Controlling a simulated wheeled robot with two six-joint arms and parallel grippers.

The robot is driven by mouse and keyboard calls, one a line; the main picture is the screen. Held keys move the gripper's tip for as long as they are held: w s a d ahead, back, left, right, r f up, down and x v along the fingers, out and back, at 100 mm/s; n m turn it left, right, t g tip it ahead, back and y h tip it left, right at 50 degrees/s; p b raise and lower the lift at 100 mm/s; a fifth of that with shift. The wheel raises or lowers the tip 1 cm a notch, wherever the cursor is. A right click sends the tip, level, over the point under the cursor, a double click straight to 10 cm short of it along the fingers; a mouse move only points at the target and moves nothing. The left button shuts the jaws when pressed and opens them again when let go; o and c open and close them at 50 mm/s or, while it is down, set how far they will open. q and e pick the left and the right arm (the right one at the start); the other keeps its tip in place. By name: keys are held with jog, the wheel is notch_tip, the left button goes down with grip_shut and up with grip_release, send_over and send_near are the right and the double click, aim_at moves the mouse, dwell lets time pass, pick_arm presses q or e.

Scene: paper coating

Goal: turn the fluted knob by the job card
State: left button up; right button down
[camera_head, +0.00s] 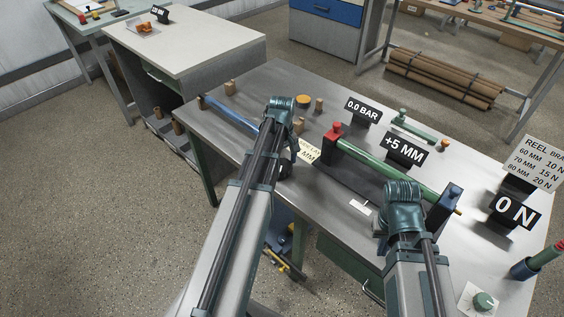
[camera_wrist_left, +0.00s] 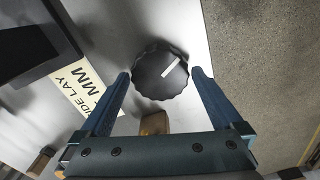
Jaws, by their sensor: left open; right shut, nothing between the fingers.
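A dark fluted knob (camera_wrist_left: 158,78) with a white pointer line stands beside the pale job card (camera_wrist_left: 72,92), which reads in part "IDE LAY" and "MM". The pointer line slants up to the right. My left gripper (camera_wrist_left: 161,74) is open, with one finger on each side of the knob; I cannot tell whether they touch it. In the head view the job card (camera_head: 308,151) is partly covered, and my left arm hides most of the knob. My right gripper (camera_head: 384,238) is shut and empty at the bench's front, its fingers mostly hidden.
A green roller (camera_head: 372,165) in a red and blue-ended frame lies right of the card. Signs read "+5 MM" (camera_head: 404,149), "0.0 BAR" (camera_head: 363,110) and "0 N" (camera_head: 514,212). A wooden block (camera_wrist_left: 154,123) is close to the knob. A green knob (camera_head: 484,301) sits front right.

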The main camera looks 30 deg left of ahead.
aim_at(282, 165)
pick_arm(q)
notch_tip(282, 165, up, 13)
jog(key=p, duration=1.2)
jog(key=shift+f, duration=0.1)
jog(key=shift+d, duration=0.1)
jog(key=s+d+m, duration=0.7)
jog(key=s+d, duration=0.1)
jog(key=d, duration=0.4)
jog(key=s+d+m+y, duration=0.1)
jog(key=s+d+m, duration=0.7)
jog(key=d, duration=0.5)
jog(key=shift+d+m, duration=0.25)
jog(key=shift+m, duration=0.05)
